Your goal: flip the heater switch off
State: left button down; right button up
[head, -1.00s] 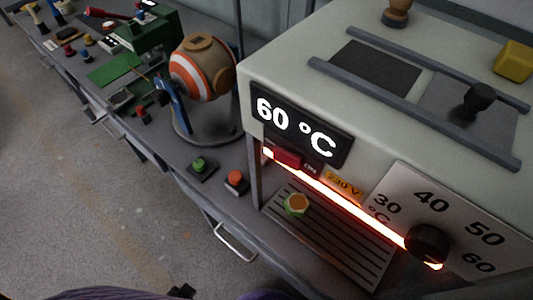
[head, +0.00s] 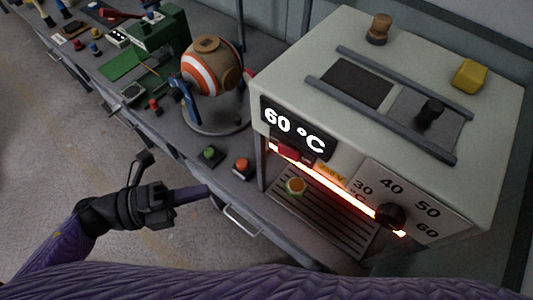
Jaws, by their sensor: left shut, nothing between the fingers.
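The heater is a pale box (head: 295,75) on the bench at the right, with a lit display (head: 297,129) reading 60 °C. Its red switch (head: 289,151) sits on the front just below the display, beside the "ON" label. A glowing orange bar (head: 340,189) runs along the front's lower edge. My left gripper (head: 207,191) is shut and empty, in front of the bench edge, to the left of and lower in the picture than the switch, apart from it. My right gripper does not show.
A black dial (head: 390,216) is on the heater's front right. A green button (head: 210,152) and an orange button (head: 242,165) stand on the bench left of the heater. A striped drum (head: 208,68) is behind them. A drawer handle (head: 241,222) sticks out below the bench edge.

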pick_arm(q)
jog(key=p, duration=0.2)
send_near(288, 155)
jog(key=s+d, duration=0.2)
jog(key=d, duration=0.2)
jog(key=w, duration=0.1)
jog(key=w+d, duration=0.1)
jog(key=w, duration=0.1)
jog(key=shift+w+d+r, duration=0.15)
jog(key=shift+w+d, duration=0.1)
jog(key=shift+d, duration=0.15)
jog(key=shift+w+d, duration=0.15)
jog(key=shift+w, duration=0.1)
